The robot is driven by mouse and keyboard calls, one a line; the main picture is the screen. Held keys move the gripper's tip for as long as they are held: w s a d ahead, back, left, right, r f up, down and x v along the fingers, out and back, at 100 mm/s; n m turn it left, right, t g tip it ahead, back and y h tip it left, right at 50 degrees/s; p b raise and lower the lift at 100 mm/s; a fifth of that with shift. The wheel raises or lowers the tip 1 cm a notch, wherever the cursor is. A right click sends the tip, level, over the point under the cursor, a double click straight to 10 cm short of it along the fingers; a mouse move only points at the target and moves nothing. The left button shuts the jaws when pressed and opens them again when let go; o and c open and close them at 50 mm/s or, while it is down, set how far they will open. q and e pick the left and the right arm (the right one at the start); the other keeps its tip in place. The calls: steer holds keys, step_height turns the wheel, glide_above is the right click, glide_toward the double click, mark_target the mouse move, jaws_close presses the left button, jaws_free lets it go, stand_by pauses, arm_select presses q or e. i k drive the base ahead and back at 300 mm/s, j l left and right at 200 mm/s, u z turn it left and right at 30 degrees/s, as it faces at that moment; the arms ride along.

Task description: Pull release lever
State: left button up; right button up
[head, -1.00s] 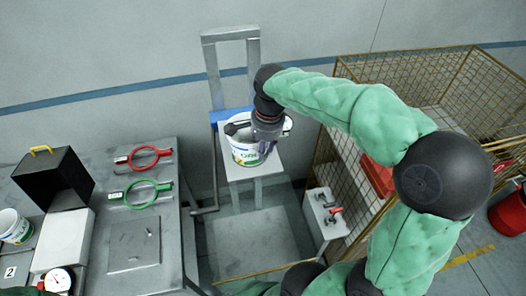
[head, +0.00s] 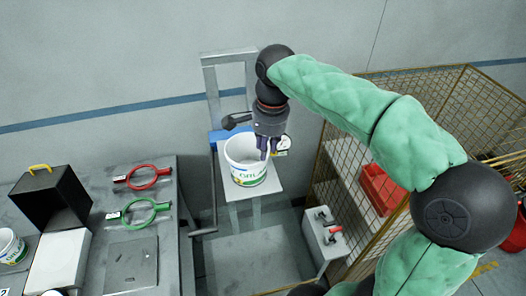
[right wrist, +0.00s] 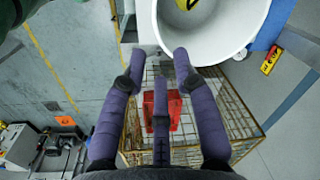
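A grey frame stand (head: 208,85) with a blue part holds a white bucket (head: 233,172). A bent grey bar with a dark grip (head: 203,233) runs down the stand's left side; it looks like a lever. My right gripper (head: 268,152) points down at the bucket's right rim; I cannot tell if it touches. A bar with a black knob (head: 234,121) sticks out left of it; what it is fixed to is hidden. In the right wrist view my fingers (right wrist: 160,65) are spread and empty, with the bucket (right wrist: 228,52) just beyond them. My left gripper is not in view.
A wire cage (head: 350,150) with a red crate (head: 380,188) stands at right. A grey table (head: 165,255) at left holds red (head: 148,176) and green (head: 145,210) rings and a black box (head: 50,195).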

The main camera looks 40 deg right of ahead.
mark_target(334, 230)
steer(key=z, duration=1.25)
